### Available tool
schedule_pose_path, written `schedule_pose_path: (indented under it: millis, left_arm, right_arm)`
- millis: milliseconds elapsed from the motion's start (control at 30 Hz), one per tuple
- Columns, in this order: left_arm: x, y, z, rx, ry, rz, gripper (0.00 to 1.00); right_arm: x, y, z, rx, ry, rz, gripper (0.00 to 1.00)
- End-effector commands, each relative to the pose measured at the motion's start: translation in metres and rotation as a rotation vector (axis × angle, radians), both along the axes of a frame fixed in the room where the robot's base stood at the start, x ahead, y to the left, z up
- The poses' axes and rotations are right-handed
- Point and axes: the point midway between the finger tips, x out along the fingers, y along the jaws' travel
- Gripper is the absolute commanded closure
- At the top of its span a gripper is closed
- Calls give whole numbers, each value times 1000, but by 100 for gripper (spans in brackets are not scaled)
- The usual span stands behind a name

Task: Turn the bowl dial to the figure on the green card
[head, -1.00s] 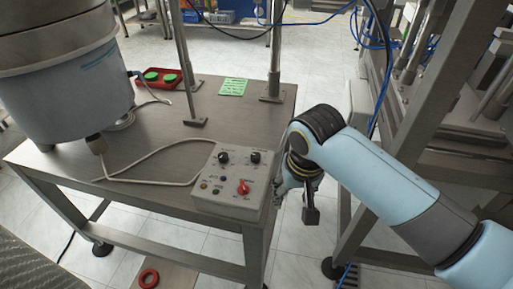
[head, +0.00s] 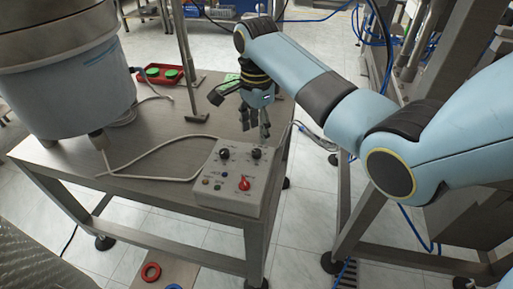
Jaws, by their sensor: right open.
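The control box (head: 238,176) sits at the front right corner of the metal table. It has two black dials at the top, the left dial (head: 224,153) and the right dial (head: 256,154), and a red knob (head: 244,183) below. I cannot read which is the bowl dial. My right gripper (head: 255,130) is open and points down, just behind the box, above the table and apart from the dials. My left gripper is not in view.
The large bowl feeder (head: 70,85) stands at the table's left, with a grey cable running to the box. A red tray (head: 160,74) with green buttons is behind it. A metal post (head: 186,60) rises from the table. A machine frame stands to the right.

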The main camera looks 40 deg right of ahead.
Motion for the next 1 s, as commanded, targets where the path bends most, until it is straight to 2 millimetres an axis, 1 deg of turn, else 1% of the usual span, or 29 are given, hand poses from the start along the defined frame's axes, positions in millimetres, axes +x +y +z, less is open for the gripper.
schedule_pose_path:
  millis: [33,100,200,333,500,733,767,1000]
  left_arm:
    - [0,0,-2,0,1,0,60]
    - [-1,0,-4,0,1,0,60]
    - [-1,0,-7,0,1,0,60]
    - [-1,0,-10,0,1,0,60]
    - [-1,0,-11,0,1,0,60]
    - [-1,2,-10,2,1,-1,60]
    - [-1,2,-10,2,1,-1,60]
    - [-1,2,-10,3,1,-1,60]
  right_arm:
    - [-1,0,-12,0,3,1,52]
    - [-1,0,-26,0,2,1,52]
    - [-1,0,-45,0,2,2,52]
    - [0,0,-61,0,0,2,52]
    - [0,0,-70,0,-2,2,52]
    - [0,0,-70,0,-3,3,52]
    - [0,0,-70,0,-3,3,54]
    - [0,0,-70,0,-2,3,86]
